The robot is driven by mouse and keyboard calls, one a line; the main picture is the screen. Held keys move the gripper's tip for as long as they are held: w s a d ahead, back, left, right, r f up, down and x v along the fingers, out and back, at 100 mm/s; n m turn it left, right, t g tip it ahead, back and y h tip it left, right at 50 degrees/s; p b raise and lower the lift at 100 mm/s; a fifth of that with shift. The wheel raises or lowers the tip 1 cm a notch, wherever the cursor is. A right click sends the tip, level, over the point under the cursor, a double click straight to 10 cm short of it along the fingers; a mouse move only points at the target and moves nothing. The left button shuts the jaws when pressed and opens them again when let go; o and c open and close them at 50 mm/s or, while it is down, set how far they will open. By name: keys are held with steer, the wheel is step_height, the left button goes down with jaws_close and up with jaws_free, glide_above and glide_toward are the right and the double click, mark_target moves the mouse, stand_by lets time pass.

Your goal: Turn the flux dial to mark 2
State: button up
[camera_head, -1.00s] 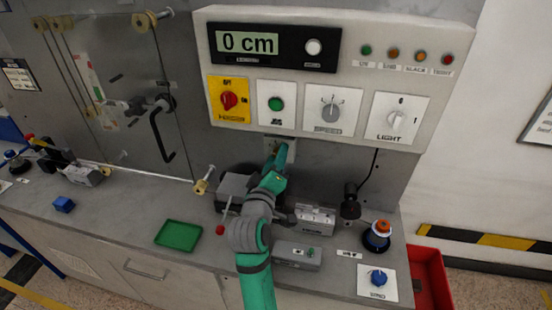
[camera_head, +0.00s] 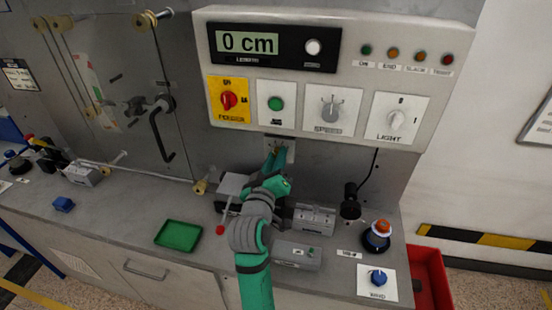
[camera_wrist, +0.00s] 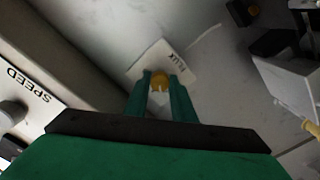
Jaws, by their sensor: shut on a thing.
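The flux dial is a small yellow-orange knob (camera_wrist: 160,80) on a pale plate marked FLUX (camera_wrist: 178,62) in the wrist view. In the head view the plate (camera_head: 290,146) is on the wall just below the control panel, and my arm hides most of the dial. My gripper (camera_wrist: 160,77) is shut on the dial, with one green finger on each side. In the head view my gripper (camera_head: 277,155) reaches up to the plate from below. The dial's marks and pointer are too small or covered to read.
The control panel (camera_head: 352,75) juts out just above, with a SPEED knob (camera_head: 333,108) and a LIGHT knob (camera_head: 396,119). Grey devices (camera_head: 314,219) stand on the bench around my arm. A green tray (camera_head: 179,234) lies to the left. A black lamp-like thing (camera_head: 350,202) stands to the right.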

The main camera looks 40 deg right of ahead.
steer(key=shift+a+m, duration=0.1)
steer(key=shift+m, duration=6.9)
steer(key=o, duration=1.1)
steer(key=shift+c, duration=0.2)
steer(key=v, duration=1.1)
